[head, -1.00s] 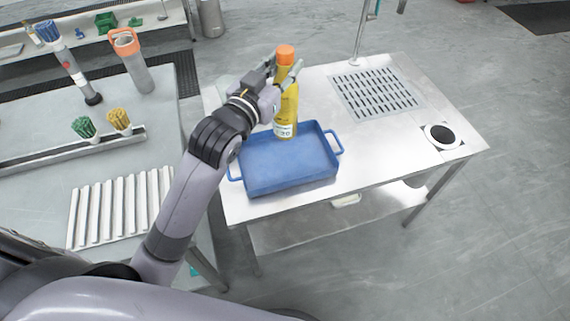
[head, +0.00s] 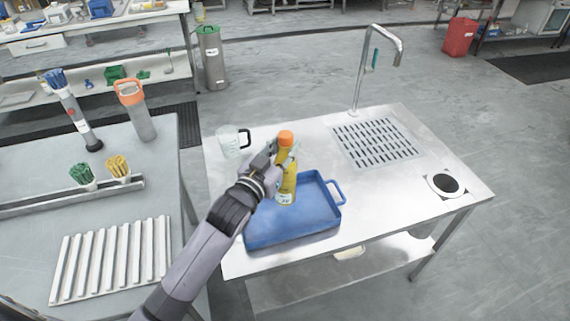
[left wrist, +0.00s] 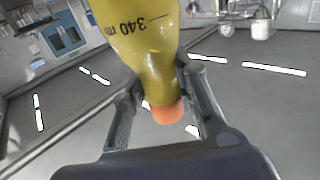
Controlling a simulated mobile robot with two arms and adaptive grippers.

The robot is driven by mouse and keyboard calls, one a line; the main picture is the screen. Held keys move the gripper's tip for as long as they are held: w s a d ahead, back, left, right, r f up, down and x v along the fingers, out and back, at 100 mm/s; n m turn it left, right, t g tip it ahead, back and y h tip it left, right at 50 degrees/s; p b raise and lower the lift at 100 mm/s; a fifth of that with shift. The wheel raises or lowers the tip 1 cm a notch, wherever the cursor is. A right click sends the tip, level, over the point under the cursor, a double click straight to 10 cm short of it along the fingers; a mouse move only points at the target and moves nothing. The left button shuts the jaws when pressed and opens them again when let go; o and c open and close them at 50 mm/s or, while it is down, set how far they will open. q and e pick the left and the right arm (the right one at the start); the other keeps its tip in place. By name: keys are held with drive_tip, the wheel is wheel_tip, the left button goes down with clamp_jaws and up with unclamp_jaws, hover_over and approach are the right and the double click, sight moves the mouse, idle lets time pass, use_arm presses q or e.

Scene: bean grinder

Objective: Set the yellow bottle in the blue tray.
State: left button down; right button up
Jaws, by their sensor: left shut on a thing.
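The yellow bottle (head: 287,187) with an orange cap is upright at the blue tray (head: 310,228), its base over the tray's back left part. I cannot tell whether the base touches the tray floor. My left gripper (head: 284,157) is shut on the bottle's upper part, below the cap. In the left wrist view the yellow bottle (left wrist: 142,35) appears upside down, with a "340 ml" mark, between the two fingers of the left gripper (left wrist: 165,115). The right gripper is not in view.
The tray stands on a steel table with a clear jug (head: 230,143) behind it to the left. A drain grid (head: 377,143), a tap (head: 360,75) and a round hole (head: 446,184) lie to the right. A left table holds brushes and a ribbed white rack (head: 112,260).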

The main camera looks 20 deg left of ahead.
use_arm(q)
drive_tip(key=shift+f, duration=2.55)
drive_tip(key=shift+f, duration=0.15)
drive_tip(key=c, duration=1.3)
unclamp_jaws()
drive_tip(key=shift+s, duration=0.15)
drive_tip(key=shift+s+a+b, duration=0.25)
drive_tip(key=shift+s+a, duration=0.15)
drive_tip(key=shift+s, duration=1.55)
drive_tip(key=shift+s+a+b, duration=0.2)
drive_tip(key=shift+s+a, duration=0.2)
drive_tip(key=shift+s, duration=1.5)
drive_tip(key=shift+s+a+b, duration=0.25)
drive_tip(key=shift+s+a, duration=0.15)
drive_tip(key=shift+s, duration=1.55)
